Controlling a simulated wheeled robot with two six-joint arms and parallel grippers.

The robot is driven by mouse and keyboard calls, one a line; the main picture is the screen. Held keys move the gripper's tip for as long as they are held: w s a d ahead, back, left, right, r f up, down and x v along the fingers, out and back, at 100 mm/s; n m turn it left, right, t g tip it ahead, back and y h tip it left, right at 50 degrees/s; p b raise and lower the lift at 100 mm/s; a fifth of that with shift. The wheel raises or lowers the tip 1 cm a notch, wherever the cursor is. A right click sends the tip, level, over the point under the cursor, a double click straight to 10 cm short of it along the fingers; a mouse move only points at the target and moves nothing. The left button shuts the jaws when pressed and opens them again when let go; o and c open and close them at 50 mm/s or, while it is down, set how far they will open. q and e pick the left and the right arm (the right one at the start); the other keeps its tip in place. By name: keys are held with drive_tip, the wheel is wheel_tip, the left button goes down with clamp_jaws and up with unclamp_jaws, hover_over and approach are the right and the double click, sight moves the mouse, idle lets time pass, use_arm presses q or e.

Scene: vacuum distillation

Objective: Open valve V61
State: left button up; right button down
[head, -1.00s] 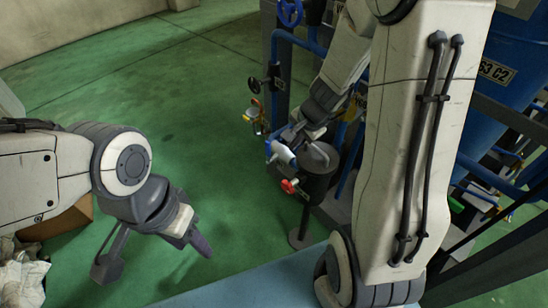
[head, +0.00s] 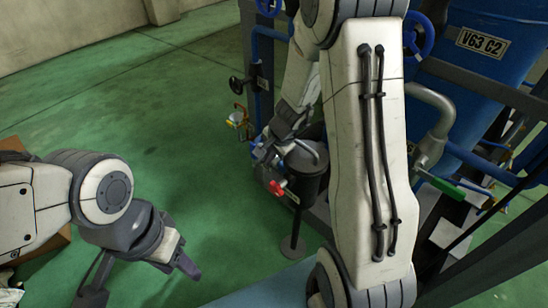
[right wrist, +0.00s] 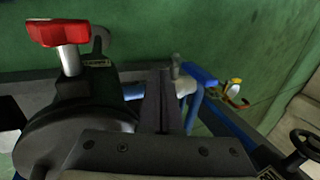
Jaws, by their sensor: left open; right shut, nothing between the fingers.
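A red valve handle (head: 277,188) sits on the near-left side of a dark round vessel (head: 308,172) on a stand. In the right wrist view, the red handle (right wrist: 57,33) stands on a metal stem at upper left, with a small unreadable tag (right wrist: 97,63) beside it. I cannot read V61 anywhere. My right gripper (head: 262,153) is by the vessel's upper left side, above the red handle and apart from it. Its fingers (right wrist: 163,80) are shut and empty, to the right of the handle in the wrist view. My left gripper (head: 190,267) is open, low over the floor.
A yellow valve (head: 236,120) and black handwheel (head: 237,85) are on the pipework behind. A blue tank (head: 510,75) labelled V63 C2 and a green handle (head: 448,188) are at right. Grey frame bars surround the tank.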

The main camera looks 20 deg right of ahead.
use_arm(q)
wheel_tip(320, 180, up, 2)
drive_tip(key=shift+r+p, duration=0.15)
drive_tip(key=shift+p, duration=0.35)
use_arm(e)
drive_tip(key=w, duration=0.2)
drive_tip(key=w+a, duration=0.1)
drive_tip(key=shift+r, duration=0.35)
